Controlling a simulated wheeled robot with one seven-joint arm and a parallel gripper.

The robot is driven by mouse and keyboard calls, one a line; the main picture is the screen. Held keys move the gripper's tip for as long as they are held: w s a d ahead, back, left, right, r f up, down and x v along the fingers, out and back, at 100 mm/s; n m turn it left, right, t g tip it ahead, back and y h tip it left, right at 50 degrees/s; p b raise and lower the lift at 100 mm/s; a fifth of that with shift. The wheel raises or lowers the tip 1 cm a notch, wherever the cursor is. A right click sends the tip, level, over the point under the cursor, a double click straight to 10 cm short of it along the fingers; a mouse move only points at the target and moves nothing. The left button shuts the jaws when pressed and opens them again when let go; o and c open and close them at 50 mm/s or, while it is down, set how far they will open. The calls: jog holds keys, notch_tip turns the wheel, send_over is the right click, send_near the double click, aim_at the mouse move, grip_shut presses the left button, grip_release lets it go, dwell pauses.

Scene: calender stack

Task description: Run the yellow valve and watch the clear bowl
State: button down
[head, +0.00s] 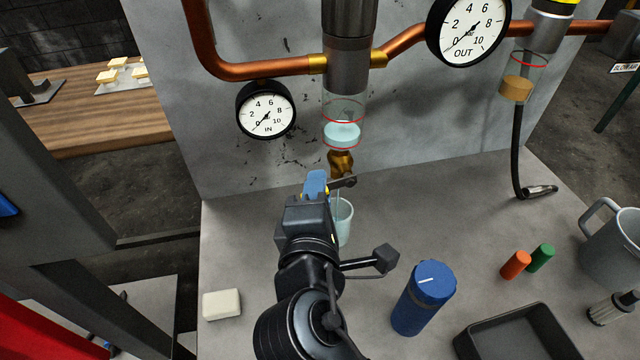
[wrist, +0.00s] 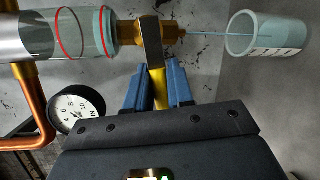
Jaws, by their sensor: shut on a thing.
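The clear bowl (head: 345,107) hangs under the grey filter body, with two red rings and pale blue liquid low in it; it also shows in the wrist view (wrist: 84,30). The brass drain valve (head: 340,162) sits under it. Its yellow handle (wrist: 157,88) lies between the blue fingers of my gripper (wrist: 155,85), which is shut on it; in the head view my gripper (head: 316,186) hides most of the handle. A thin stream runs from the valve into a clear cup (head: 343,222) with marks, also in the wrist view (wrist: 266,36). The cup's level is unclear.
The IN gauge (head: 266,109) and OUT gauge (head: 467,27) are on the copper pipe. A second bowl (head: 517,87) with amber contents hangs right. A blue canister (head: 424,298), black tray (head: 525,335), orange and green cylinders, a jug (head: 612,245) and a white block (head: 222,304) stand on the bench.

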jog(key=shift+r+m+p, duration=0.4)
jog(key=shift+m+p, duration=0.1)
jog(key=shift+m, duration=0.2)
jog(key=shift+y, duration=0.3)
jog(key=c, duration=1.1)
grip_release()
jog(key=shift+s, duration=0.1)
jog(key=shift+s+r+b, duration=0.2)
jog(key=shift+s+r, duration=0.05)
jog(key=shift+s, duration=1)
jog(key=shift+s+r+b, duration=0.15)
jog(key=shift+s+r, duration=0.05)
jog(key=shift+s, duration=1.05)
jog(key=shift+s+r+b, duration=0.2)
jog(key=shift+s+r, duration=0.05)
jog(key=shift+s, duration=1)
